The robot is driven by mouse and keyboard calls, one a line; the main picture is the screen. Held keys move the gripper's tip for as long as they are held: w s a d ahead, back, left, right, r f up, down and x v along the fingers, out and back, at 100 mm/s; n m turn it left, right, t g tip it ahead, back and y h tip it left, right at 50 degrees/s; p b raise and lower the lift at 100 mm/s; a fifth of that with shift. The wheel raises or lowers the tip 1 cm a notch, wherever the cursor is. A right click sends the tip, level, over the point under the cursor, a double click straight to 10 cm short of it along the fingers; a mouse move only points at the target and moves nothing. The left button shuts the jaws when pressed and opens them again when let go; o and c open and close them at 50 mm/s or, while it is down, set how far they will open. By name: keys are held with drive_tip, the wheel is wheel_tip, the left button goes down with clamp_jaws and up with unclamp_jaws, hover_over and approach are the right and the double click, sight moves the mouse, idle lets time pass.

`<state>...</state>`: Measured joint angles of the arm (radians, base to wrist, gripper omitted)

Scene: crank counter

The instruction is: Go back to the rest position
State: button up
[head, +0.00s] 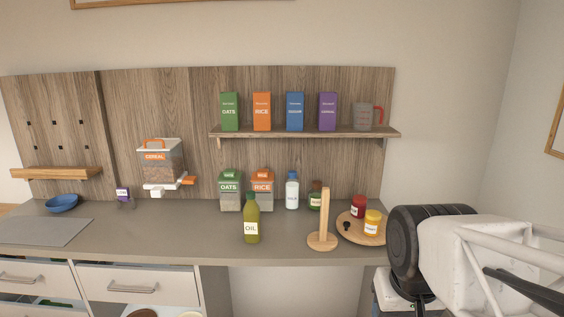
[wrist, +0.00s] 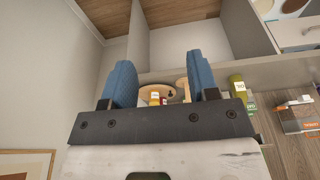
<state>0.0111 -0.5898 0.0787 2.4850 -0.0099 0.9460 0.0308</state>
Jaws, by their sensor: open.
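My gripper (wrist: 160,85) shows in the wrist view with its two blue fingers apart and nothing between them. In the head view my arm fills the lower right corner, and the fingertips cannot be made out there. The gripper is apart from the counter (head: 180,232) and from everything on it. In the wrist view the round wooden board and its jars show small beyond the fingers.
A round wooden board (head: 350,237) holds a red jar (head: 358,207) and a yellow jar (head: 373,222), close to my arm. A wooden post stand (head: 324,222) and an oil bottle (head: 251,220) stand left of it. A shelf (head: 300,132) holds several boxes.

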drive_tip(key=shift+s+f, duration=0.3)
drive_tip(key=shift+s, duration=0.35)
drive_tip(key=shift+s+f, duration=0.3)
drive_tip(key=shift+s, duration=0.35)
